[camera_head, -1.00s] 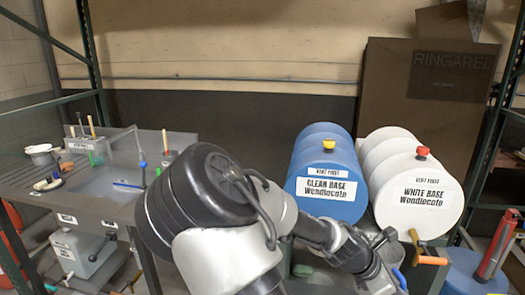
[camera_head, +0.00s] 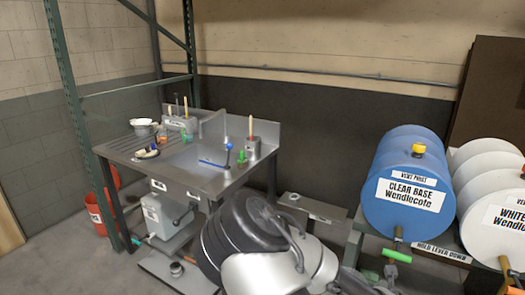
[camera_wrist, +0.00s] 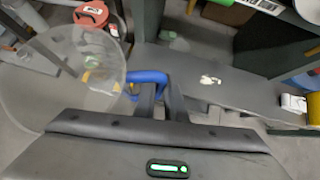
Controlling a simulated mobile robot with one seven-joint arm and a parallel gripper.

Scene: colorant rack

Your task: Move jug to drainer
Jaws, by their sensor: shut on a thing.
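In the wrist view a clear, see-through jug (camera_wrist: 50,85) with a blue handle (camera_wrist: 148,77) fills the left side. My gripper (camera_wrist: 160,90) is shut on the handle, its dark fingers on either side of it. In the head view my arm covers the lower middle; my gripper and the jug are not seen there. The drainer (camera_head: 128,147) is the ridged left part of the grey sink bench, at left centre. A white pot and a small dish with a brush stand by its far and right parts.
Blue (camera_head: 411,190) and white (camera_head: 490,200) drums lie on a stand at right. A grey box (camera_head: 165,215) sits under the bench and red buckets (camera_head: 100,215) stand left of it. Open floor shows at the lower left.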

